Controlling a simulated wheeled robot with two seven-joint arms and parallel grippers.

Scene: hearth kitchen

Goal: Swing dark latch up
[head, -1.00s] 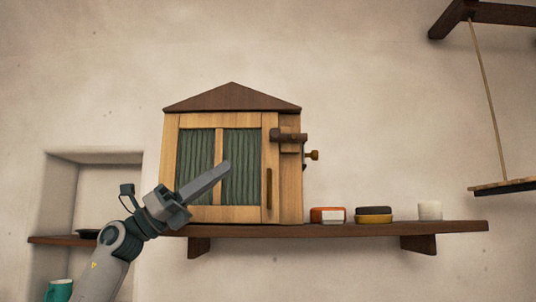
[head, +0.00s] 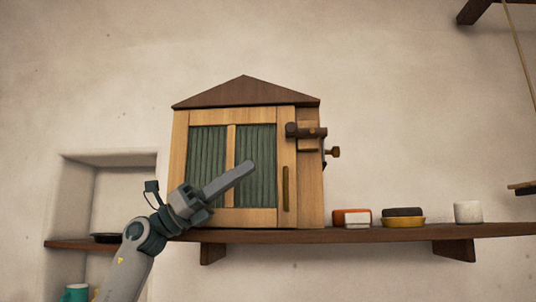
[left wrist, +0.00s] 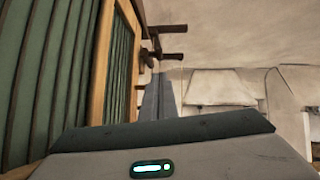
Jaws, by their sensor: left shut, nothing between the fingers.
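The dark latch (head: 306,130) is a short dark wooden bar at the upper right of the small wooden cabinet (head: 287,160). It lies roughly level across the door's right edge. In the left wrist view the latch (left wrist: 168,29) shows near the top, with another dark piece below it. My left gripper (head: 250,166) is in front of the cabinet's green door panels, below and left of the latch. Its fingers (left wrist: 158,97) are shut together and empty, apart from the latch. My right gripper is in neither view.
The cabinet stands on a dark wall shelf (head: 390,234). An orange and white box (head: 352,218), a dark and yellow stacked item (head: 403,218) and a white cup (head: 467,212) stand to its right. A vertical door handle (head: 285,188) sits below the latch. A wall niche (head: 100,190) is at left.

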